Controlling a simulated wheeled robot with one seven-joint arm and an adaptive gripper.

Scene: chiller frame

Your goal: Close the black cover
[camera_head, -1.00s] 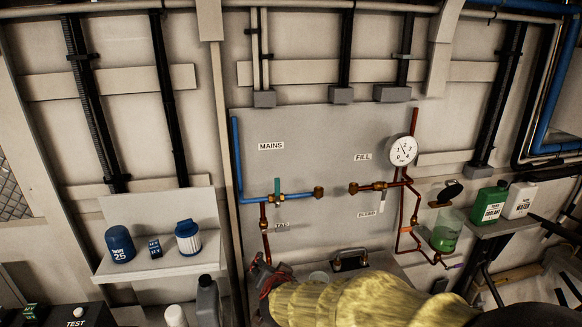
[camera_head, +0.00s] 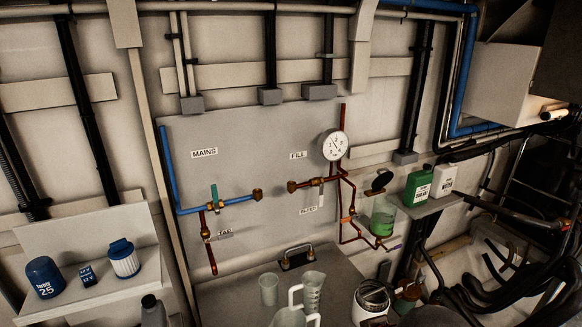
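The black cover (camera_head: 382,180) is a small round disc, tilted up above the back edge of a clear container of green liquid (camera_head: 383,216) in the head view. It stands open, apart from the container's mouth. The container hangs on the wall, right of the copper pipes. My gripper is not in view, and no part of my arm can be clearly made out.
A green bottle (camera_head: 417,186) and a white bottle (camera_head: 443,180) stand on a shelf right of the container. Copper pipes and a gauge (camera_head: 335,145) are to its left. Clear jugs (camera_head: 311,291) and an open tin (camera_head: 371,300) stand below. Black hoses (camera_head: 500,285) crowd the lower right.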

